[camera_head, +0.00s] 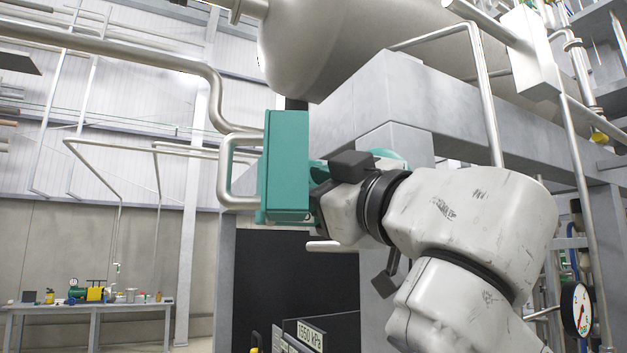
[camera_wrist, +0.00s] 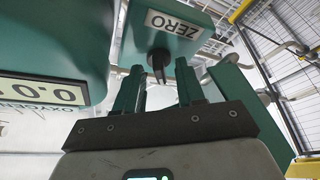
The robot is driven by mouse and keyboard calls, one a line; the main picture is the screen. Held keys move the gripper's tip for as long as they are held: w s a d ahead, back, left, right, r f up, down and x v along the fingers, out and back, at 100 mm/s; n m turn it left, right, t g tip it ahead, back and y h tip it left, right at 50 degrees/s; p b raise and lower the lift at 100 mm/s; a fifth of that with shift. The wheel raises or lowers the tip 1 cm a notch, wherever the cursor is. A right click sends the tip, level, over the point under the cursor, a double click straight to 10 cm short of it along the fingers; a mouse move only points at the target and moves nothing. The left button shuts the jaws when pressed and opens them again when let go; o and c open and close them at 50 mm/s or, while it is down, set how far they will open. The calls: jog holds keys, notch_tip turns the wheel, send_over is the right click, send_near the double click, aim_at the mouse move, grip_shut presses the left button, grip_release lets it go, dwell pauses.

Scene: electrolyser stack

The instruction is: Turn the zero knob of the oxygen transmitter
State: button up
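In the wrist view a green housing carries an upside-down ZERO label (camera_wrist: 174,24). Below the label, the small dark zero knob (camera_wrist: 158,62) sticks out. My gripper (camera_wrist: 159,70) is open, with one green finger on each side of the knob in the picture and a visible gap on both sides. Whether the knob lies between the fingertips or just beyond them I cannot tell. To the left, a green unit has a display (camera_wrist: 40,91) with upside-down digits, cut off by the edge. In the head view a green box (camera_head: 287,165) stands beside my wrist; my arm hides the knob and fingertips.
A large grey beam (camera_head: 480,115) runs above my arm, under a big tank (camera_head: 345,40). A bent pipe (camera_head: 225,175) meets the green box from the left. A pressure gauge (camera_head: 576,310) is at the lower right. A workbench (camera_head: 95,308) stands far left.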

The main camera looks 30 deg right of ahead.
grip_shut()
dwell(0.4)
jog(key=shift+n+g+y, duration=0.4)
jog(key=shift+n+y, duration=0.1)
jog(key=shift+n, duration=0.5)
grip_release()
